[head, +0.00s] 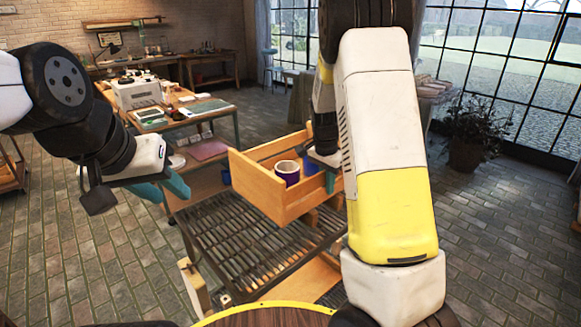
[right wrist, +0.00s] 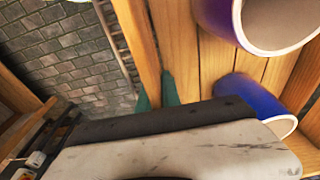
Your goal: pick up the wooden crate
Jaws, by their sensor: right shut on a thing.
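The wooden crate (head: 256,190) is an open box of light wood at the middle of the head view, over a dark slatted rack. Whether it touches the rack is unclear. Blue cups with pale insides (head: 287,172) are in it; two show large in the right wrist view (right wrist: 256,98). My right gripper (head: 330,178) is at the crate's right side. In the right wrist view its teal fingers (right wrist: 157,92) are on both sides of a crate wall (right wrist: 142,45), shut on it. My left gripper (head: 172,191) is open and empty, left of the crate and apart from it.
The slatted rack (head: 225,250) lies below the crate. A workbench (head: 215,107) with equipment stands behind to the left. A potted plant (head: 468,135) is by the windows at right. Brick floor (head: 90,245) is clear at left. A round wooden top (head: 265,317) is at the bottom edge.

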